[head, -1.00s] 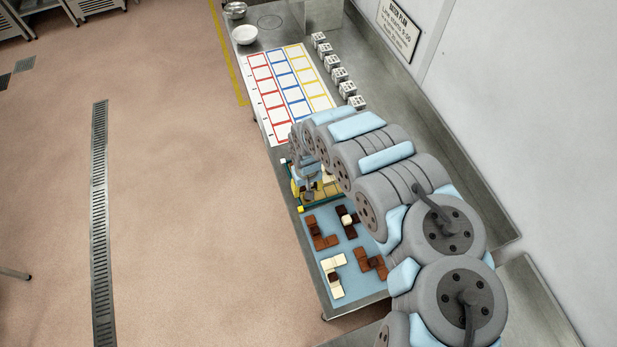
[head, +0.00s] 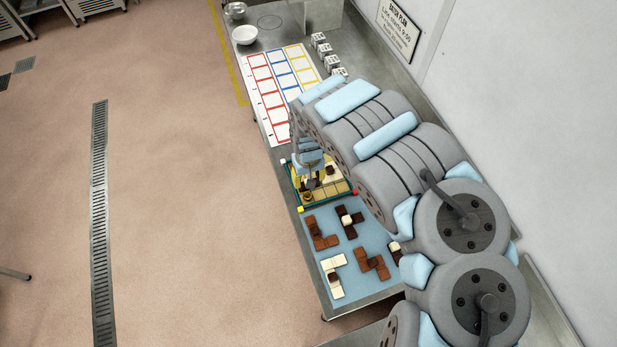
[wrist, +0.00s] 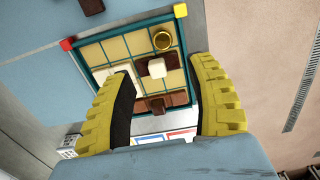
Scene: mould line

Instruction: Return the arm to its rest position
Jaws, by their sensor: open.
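My gripper (wrist: 167,112) is open in the wrist view. Its two yellow ribbed fingers stand well apart with nothing held between them. It hangs above a teal-edged grid tray (wrist: 128,20) with a brown and white piece (wrist: 157,68), a gold ring-like piece (wrist: 162,40) and other brown and cream pieces in it. In the head view my gripper (head: 310,182) is small and partly hidden by my arm, over the same tray (head: 322,204). My arm arches from the lower right over the bench.
A blue mat (head: 345,285) with several brown and cream pieces lies in front of the tray. Beyond it is a white sheet with coloured boxes (head: 275,75), a row of small white blocks (head: 318,38) and a bowl (head: 244,35). A wall (head: 520,110) rises on the right.

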